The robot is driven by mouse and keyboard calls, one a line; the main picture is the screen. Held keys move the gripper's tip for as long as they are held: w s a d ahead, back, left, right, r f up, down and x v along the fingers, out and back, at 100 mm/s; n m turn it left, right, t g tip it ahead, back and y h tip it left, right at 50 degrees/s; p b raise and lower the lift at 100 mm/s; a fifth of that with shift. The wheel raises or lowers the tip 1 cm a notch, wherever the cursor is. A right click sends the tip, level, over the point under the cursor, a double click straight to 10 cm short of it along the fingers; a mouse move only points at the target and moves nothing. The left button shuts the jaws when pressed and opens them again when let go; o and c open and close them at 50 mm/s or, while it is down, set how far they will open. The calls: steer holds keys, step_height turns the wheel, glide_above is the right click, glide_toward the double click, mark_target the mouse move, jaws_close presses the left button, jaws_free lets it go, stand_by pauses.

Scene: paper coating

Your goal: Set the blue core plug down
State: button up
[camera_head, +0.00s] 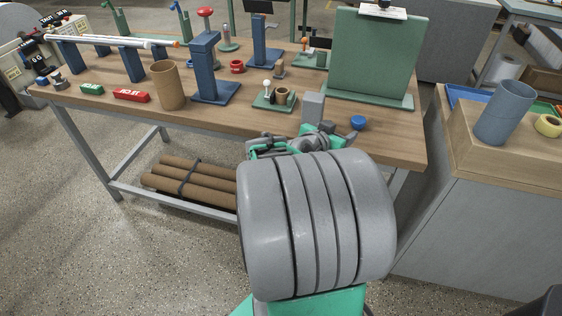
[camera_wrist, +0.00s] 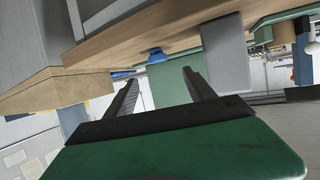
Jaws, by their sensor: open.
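The blue core plug (camera_head: 358,122) sits on the wooden table (camera_head: 385,150) near its front right corner, in front of the green board. In the wrist view the blue plug (camera_wrist: 157,53) shows on the table edge, beyond the gap between my fingers. My gripper (camera_wrist: 160,78) is open, with nothing between its two dark fingers. The plug is apart from them. In the head view my own grey arm hides most of the gripper.
A grey block (camera_head: 313,107) stands just left of the plug. The green board (camera_head: 372,60) rises behind it. A side cabinet on the right bears a blue-grey cylinder (camera_head: 505,112) and a yellow roll (camera_head: 548,126). A brown tube (camera_head: 168,86) and blue stands are farther left.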

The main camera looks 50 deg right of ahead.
steer(key=w+a+f+n+t+y, duration=0.1)
steer(key=w+a+f+n+y, duration=0.2)
steer(key=a, duration=0.6)
steer(key=w+a+f+n+t+y, duration=0.1)
steer(key=w+a+n+y, duration=0.3)
steer(key=a, duration=0.5)
steer(key=w+a+f+n+t+y, duration=0.1)
steer(key=w+a+f+n+y, duration=0.15)
steer(key=w+a, duration=0.45)
steer(key=s+a+n+g+y, duration=0.1)
steer(key=s+a+n+y, duration=0.1)
steer(key=a, duration=0.7)
steer(key=s+a+n+g+y, duration=0.1)
steer(key=s+a+n+y, duration=0.1)
steer(key=s+a+n, duration=0.3)
steer(key=s+a, duration=0.1)
steer(key=a, duration=0.3)
steer(key=shift+s+f+g, duration=0.2)
steer(key=shift+s+g, duration=0.1)
